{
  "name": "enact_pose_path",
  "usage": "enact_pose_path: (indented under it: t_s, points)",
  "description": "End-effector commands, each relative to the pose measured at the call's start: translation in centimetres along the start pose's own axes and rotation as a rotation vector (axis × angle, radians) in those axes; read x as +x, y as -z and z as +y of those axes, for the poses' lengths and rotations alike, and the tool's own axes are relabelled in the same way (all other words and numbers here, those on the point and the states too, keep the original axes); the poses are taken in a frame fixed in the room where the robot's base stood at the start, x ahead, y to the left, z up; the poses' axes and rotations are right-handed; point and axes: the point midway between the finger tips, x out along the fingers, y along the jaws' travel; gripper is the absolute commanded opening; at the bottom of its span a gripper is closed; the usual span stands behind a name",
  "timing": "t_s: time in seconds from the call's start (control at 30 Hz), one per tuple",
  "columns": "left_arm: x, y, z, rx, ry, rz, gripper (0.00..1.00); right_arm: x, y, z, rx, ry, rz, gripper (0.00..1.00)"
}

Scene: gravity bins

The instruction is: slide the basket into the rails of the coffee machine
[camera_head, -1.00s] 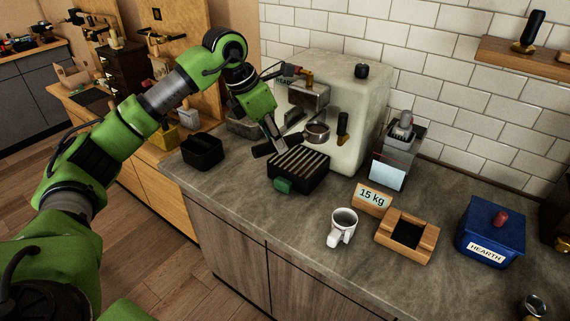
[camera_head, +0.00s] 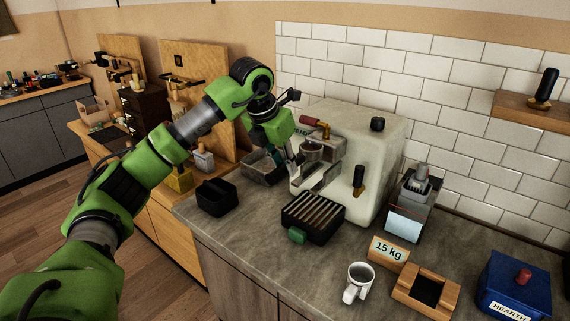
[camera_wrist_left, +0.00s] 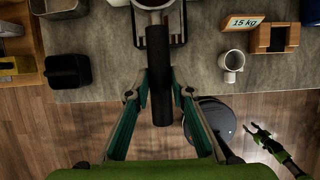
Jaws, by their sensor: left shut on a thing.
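The basket (camera_head: 312,151) is a round metal cup on a black handle (camera_wrist_left: 162,85). My left gripper (camera_wrist_left: 163,92) is shut on that handle, which runs forward between its fingers in the left wrist view. In the head view my left gripper (camera_head: 291,154) is at the front of the cream coffee machine (camera_head: 362,140), and the basket is close to the metal group head (camera_head: 332,146). I cannot tell whether the basket touches the rails, which are hidden. My right gripper (camera_wrist_left: 251,130) is open and empty over the floor in the left wrist view.
A slatted black drip tray (camera_head: 313,215) is below the basket. A black bin (camera_head: 216,198) stands to the left. A grinder (camera_head: 411,198), a white mug (camera_head: 359,283), a wooden holder (camera_head: 427,287) and a blue box (camera_head: 512,287) are on the right.

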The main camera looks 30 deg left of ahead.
Motion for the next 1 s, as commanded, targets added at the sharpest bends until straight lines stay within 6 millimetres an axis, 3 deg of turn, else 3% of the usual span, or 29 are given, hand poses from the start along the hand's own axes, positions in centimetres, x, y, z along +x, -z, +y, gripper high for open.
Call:
enact_pose_path:
  t_s: [1.0]
  points:
    - [7.2, 3.0, 0.0, 0.001, 0.001, -0.004, 0.0, 5.3, -0.4, -0.5, 0.001, 0.004, 0.001, 0.4]
